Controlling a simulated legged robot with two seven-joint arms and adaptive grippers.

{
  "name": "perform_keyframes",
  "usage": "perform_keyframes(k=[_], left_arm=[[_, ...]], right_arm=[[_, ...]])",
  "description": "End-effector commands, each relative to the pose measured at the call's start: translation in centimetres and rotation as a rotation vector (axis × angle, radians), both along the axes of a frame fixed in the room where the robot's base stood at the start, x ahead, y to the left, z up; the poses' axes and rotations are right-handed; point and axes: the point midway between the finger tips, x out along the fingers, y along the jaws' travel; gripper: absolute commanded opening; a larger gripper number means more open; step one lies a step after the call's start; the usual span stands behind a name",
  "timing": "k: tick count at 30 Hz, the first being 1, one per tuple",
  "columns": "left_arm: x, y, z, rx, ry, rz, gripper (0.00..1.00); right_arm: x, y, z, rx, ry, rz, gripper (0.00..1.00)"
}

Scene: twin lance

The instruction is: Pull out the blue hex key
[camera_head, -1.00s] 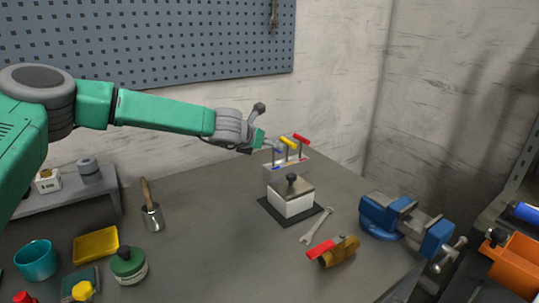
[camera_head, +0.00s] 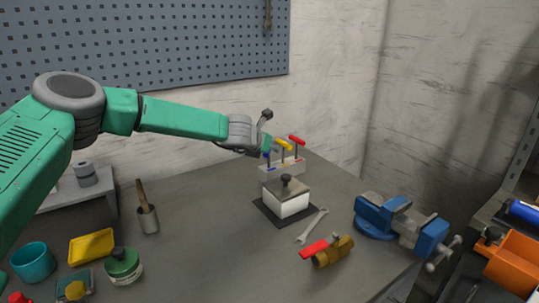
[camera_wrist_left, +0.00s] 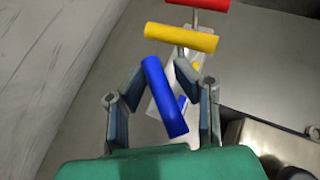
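The blue hex key's handle (camera_wrist_left: 165,97) lies between the two fingers of my left gripper (camera_wrist_left: 160,76) in the left wrist view. The fingers stand apart on either side, with gaps visible beside the handle. In the head view my left gripper (camera_head: 265,146) is at the left end of the small grey rack (camera_head: 283,169) and mostly hides the blue key. The yellow-handled key (camera_head: 283,144) and red-handled key (camera_head: 297,140) stand upright in the rack, to the right of the blue one. The blue key's shaft is hidden under its handle. My right gripper is not in view.
A white box with a black knob (camera_head: 287,200) stands on a dark mat in front of the rack. A wrench (camera_head: 312,225), a brass valve with red lever (camera_head: 331,250) and a blue vise (camera_head: 400,222) lie to the right. The wall is behind.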

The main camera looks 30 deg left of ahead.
Motion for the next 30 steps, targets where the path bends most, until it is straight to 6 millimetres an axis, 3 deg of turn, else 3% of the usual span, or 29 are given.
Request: perform_keyframes(k=[30], left_arm=[[-0.1,0.7,1.1,-0.006,-0.001,0.002,0.00]], right_arm=[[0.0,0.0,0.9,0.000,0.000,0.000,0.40]])
